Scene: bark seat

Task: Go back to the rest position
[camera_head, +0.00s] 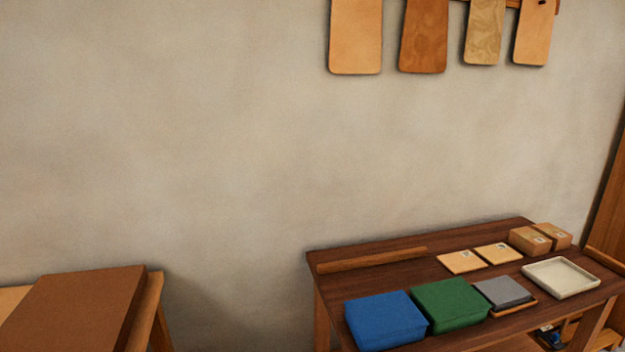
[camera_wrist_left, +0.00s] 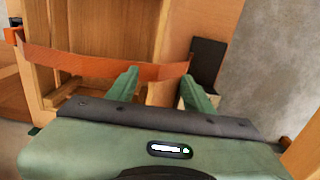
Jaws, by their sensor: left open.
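My left gripper (camera_wrist_left: 160,82) shows only in the left wrist view. Its two green fingers are apart, with nothing seen clamped between them. A brown-orange strip (camera_wrist_left: 85,62) runs across just beyond the fingertips; I cannot tell whether it touches them. My right gripper is in neither view. The head view shows no gripper or arm.
A dark wooden table (camera_head: 380,281) at the right bears a blue box (camera_head: 384,320), a green box (camera_head: 450,304) and a pale tray (camera_head: 560,278). A brown slab (camera_head: 75,312) lies on a bench at the left. Wooden furniture (camera_wrist_left: 100,25) stands beyond my left gripper.

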